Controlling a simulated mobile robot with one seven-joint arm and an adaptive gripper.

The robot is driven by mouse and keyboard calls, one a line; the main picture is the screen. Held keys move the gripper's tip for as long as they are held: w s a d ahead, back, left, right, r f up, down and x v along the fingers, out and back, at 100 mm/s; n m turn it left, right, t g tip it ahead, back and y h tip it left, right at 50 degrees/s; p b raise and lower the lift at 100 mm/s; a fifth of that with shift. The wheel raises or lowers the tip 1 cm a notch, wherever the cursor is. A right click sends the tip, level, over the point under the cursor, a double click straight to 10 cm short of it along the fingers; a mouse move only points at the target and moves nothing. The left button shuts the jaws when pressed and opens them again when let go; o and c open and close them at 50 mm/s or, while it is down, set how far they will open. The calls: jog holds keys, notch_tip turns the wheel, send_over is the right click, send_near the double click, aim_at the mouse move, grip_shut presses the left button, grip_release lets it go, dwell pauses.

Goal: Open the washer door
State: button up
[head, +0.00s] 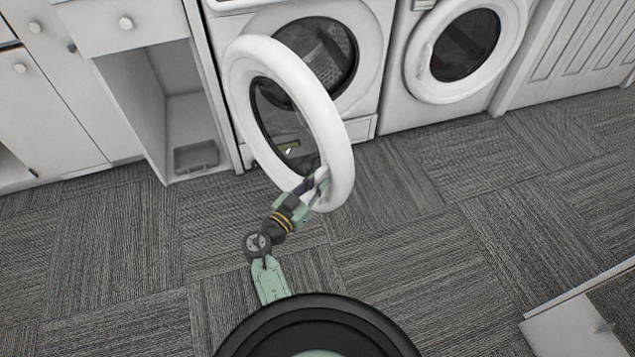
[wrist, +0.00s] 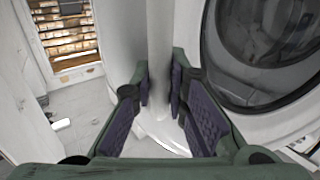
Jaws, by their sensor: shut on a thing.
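The washer (head: 372,50) is white and stands against the back wall. Its round white door (head: 236,68) is swung well out from the body, and the dark drum opening (head: 325,50) shows behind it. My gripper (head: 322,182) is at the lower right of the door's ring. In the wrist view, the two purple-padded fingers of my gripper (wrist: 160,88) stand on either side of the white door edge (wrist: 155,35) and are shut on it. The exact contact with the pads is partly hidden.
A second front-loading machine (head: 412,60) with its door shut stands to the right. White cabinets (head: 75,85) with an open lower bay holding a grey tray (head: 196,157) stand to the left. A pale flat-topped object (head: 580,325) is at the lower right. Carpet (head: 420,230) between is clear.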

grip_shut()
jog(key=shift+s+a, duration=0.15)
jog(key=shift+a, duration=0.2)
jog(key=s+a+b, duration=0.5)
jog(key=s+a, duration=0.1)
jog(key=a, duration=0.7)
jog(key=shift+b, duration=0.3)
jog(key=shift+s+r, duration=0.1)
jog(key=o, duration=0.7)
grip_release()
jog(key=shift+d, duration=0.15)
jog(key=shift+o, duration=0.2)
jog(key=shift+s, duration=0.1)
jog(key=v, duration=1.2)
